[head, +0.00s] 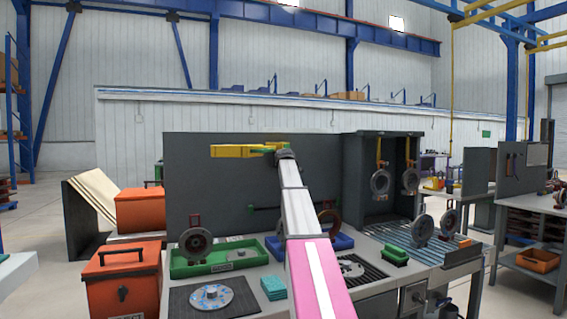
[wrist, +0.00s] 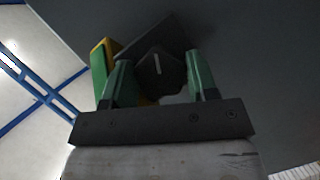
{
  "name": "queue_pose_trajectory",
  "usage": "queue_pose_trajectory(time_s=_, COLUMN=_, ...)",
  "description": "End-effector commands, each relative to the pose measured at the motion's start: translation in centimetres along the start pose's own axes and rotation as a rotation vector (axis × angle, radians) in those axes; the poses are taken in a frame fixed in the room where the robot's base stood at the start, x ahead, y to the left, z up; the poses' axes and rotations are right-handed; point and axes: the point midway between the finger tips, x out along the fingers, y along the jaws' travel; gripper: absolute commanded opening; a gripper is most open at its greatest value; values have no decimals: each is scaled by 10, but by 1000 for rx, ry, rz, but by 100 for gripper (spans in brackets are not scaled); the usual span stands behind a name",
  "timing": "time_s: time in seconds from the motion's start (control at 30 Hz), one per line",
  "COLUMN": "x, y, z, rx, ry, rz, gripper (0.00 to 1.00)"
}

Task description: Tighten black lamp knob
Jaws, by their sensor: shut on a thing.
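The black lamp knob (wrist: 158,72) shows in the wrist view, faceted, with a pale line on its face. It sits between the two green fingers of my gripper (wrist: 160,78), which is shut on it. A dark panel-like part and a yellow and green part (wrist: 98,62) lie behind the fingers. In the head view my gripper (head: 270,150) is high in front of the grey back panel, at the right end of a yellow lamp arm (head: 235,151). The knob cannot be made out there.
Below is a workbench with a green tray (head: 215,268), a blue tray (head: 340,242), a dark mat (head: 190,305) and teal pads (head: 273,287). Orange boxes (head: 125,282) stand at left. Round metal parts hang in a grey booth (head: 350,160) at right.

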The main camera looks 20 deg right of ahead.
Motion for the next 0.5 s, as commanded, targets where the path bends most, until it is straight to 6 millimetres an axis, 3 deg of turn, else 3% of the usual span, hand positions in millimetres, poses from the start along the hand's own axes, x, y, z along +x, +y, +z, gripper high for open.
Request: queue_pose_trajectory(time_s=0.5, x=0, y=0, z=1, rx=455, ry=-3, rz=-191, gripper=30)
